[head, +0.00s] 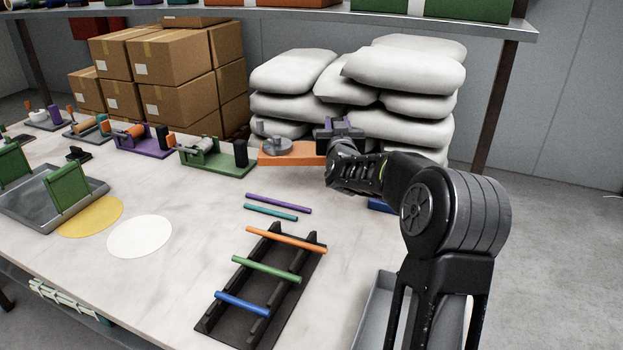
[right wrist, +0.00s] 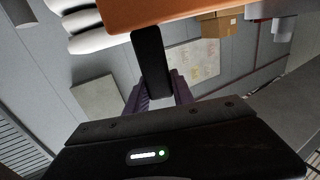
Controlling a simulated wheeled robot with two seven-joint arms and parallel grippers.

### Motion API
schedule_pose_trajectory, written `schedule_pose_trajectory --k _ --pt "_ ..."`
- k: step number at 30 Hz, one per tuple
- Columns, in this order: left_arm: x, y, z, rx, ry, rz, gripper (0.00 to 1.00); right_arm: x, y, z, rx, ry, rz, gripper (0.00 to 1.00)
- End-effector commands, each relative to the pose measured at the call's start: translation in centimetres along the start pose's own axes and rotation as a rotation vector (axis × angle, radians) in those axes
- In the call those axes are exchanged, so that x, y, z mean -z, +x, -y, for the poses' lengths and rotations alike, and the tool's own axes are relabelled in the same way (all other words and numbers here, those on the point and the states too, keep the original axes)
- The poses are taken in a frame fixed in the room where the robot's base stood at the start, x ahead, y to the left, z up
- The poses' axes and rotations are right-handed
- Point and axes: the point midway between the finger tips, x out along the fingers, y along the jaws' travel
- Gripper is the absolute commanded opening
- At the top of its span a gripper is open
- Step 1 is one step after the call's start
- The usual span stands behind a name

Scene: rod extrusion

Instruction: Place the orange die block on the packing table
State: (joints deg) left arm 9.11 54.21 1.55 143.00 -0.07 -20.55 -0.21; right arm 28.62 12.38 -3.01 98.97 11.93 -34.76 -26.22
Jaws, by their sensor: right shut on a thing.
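The orange die block (head: 300,154) is a flat orange piece with a round grey part on top. My right gripper (head: 327,147) is shut on its right end and holds it near the table's far edge, beside the green device. I cannot tell exactly how far the block is above the surface. The long white table (head: 185,212) fills the middle of the head view. My left gripper is not in view.
A black rack (head: 247,318) holds orange, green and blue rods. Purple and teal rods lie behind it. Green (head: 198,155) and purple (head: 143,143) devices line the back edge. Sacks (head: 400,75) and cartons (head: 165,57) stand behind. A white disc (head: 139,237) lies at left.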

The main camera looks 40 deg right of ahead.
Motion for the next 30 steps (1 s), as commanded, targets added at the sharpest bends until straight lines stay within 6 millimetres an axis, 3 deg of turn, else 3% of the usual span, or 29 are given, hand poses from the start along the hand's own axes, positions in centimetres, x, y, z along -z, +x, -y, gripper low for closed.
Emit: schedule_pose_trajectory --k 9,21,30 --pt "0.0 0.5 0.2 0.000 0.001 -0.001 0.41 -5.1 0.0 0.0 0.000 0.001 0.000 0.00" --pt "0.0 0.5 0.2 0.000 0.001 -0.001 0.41 -5.8 0.0 0.0 0.000 0.002 -0.003 0.00" --pt "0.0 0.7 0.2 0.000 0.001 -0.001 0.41 -9.2 0.0 0.0 0.001 0.002 -0.002 0.00"
